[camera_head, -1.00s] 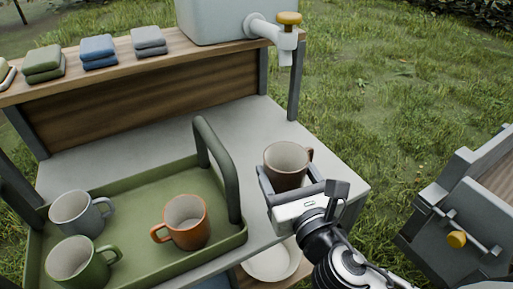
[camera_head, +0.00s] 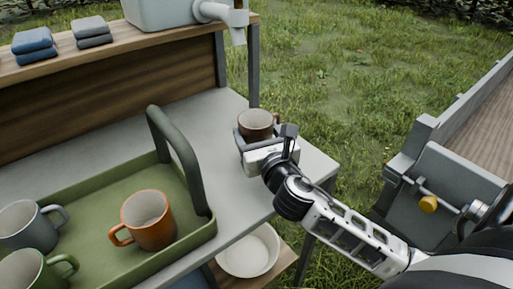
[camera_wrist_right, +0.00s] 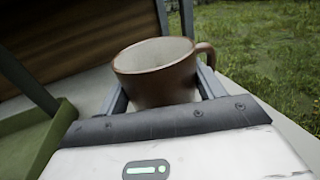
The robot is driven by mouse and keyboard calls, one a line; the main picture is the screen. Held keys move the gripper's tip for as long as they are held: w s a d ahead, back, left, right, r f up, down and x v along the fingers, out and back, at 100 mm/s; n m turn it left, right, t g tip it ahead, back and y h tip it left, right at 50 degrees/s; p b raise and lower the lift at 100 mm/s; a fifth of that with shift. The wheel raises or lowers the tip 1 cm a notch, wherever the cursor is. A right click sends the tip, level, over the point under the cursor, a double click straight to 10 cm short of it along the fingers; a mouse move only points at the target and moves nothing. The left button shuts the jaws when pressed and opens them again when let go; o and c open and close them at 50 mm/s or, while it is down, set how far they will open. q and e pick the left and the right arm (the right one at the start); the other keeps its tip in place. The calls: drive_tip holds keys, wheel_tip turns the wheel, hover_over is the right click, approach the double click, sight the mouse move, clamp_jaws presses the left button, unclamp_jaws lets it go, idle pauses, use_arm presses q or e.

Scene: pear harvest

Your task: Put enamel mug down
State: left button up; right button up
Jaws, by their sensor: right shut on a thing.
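A brown enamel mug (camera_head: 256,124) with a pale inside is upright between the fingers of my right gripper (camera_head: 254,137), over the right part of the grey table top (camera_head: 236,186). In the right wrist view the mug (camera_wrist_right: 156,80) sits between the two fingers, its handle to the right. My right gripper is shut on it. Whether the mug's base touches the table is hidden by the gripper. My left gripper is not in view.
A green tray (camera_head: 186,243) with a tall handle stands left of the right gripper, holding an orange mug (camera_head: 147,220), a grey mug (camera_head: 28,224) and a green mug (camera_head: 30,271). A white bowl (camera_head: 248,252) is on the lower shelf. Folded cloths and a water container (camera_head: 160,12) stand on the raised shelf.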

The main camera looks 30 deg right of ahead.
drive_tip(key=shift+w+d+f, duration=0.1)
drive_tip(key=shift+w+f, duration=0.1)
drive_tip(key=shift+f, duration=0.05)
wheel_tip(320, 180, down, 3)
drive_tip(key=shift+w+r+b, duration=0.1)
drive_tip(key=shift+r+b, duration=0.05)
drive_tip(key=shift+b, duration=0.6)
drive_tip(key=shift+f, duration=0.3)
drive_tip(key=shift+r, duration=0.1)
drive_tip(key=o, duration=1.2)
drive_tip(key=shift+f, duration=0.2)
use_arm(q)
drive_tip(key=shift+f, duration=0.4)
use_arm(e)
drive_tip(key=shift+r, duration=0.1)
